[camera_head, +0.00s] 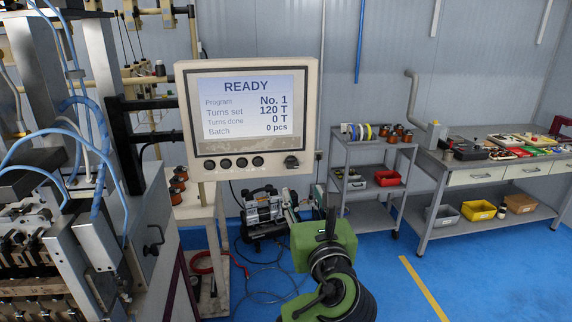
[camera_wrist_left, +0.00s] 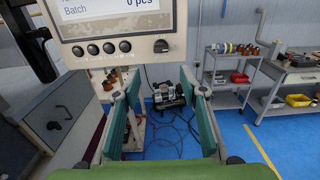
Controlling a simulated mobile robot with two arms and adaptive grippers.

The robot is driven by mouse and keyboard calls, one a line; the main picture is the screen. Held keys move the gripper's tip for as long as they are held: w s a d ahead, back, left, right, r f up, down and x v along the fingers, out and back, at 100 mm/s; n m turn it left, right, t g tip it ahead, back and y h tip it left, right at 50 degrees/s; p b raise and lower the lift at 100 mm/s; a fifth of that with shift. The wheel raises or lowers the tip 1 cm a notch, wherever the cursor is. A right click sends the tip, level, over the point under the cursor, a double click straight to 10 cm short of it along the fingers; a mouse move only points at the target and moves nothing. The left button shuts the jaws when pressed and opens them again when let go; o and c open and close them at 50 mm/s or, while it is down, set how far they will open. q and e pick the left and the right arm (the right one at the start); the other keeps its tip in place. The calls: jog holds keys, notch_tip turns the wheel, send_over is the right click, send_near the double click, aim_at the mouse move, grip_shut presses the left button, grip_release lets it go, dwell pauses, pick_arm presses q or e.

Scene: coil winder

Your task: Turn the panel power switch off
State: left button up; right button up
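The control panel (camera_head: 245,115) is a beige box with a lit screen reading READY, program No. 1, 120 T set and 0 T done. Below the screen is a row of several round dark buttons, and a black switch knob (camera_head: 291,161) at the lower right, which I take for the power switch. In the left wrist view the knob (camera_wrist_left: 160,46) is just above the gap between the fingers. My left gripper (camera_head: 328,222) is below and right of the knob, apart from the panel. Its fingers with green pads (camera_wrist_left: 160,80) are spread and empty. My right gripper is not in view.
The winding machine (camera_head: 60,230) with blue hoses stands left. A pump-like unit (camera_head: 262,206) with loose cables is on the floor below the panel. A grey cart (camera_head: 368,190) and a workbench (camera_head: 480,178) stand right. Blue floor in front is open.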

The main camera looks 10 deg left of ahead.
aim_at(293, 167)
pick_arm(q)
jog(key=p+x, duration=0.2)
jog(key=x, duration=0.6)
jog(key=shift+w+a+r+p, duration=0.1)
jog(key=shift+w+r+p, duration=0.1)
jog(key=shift+p, duration=0.2)
jog(key=shift+p+x, duration=0.4)
jog(key=shift+x, duration=0.85)
jog(key=shift+w, duration=0.55)
jog(key=shift+w+a+f, duration=0.15)
jog(key=c, duration=1.1)
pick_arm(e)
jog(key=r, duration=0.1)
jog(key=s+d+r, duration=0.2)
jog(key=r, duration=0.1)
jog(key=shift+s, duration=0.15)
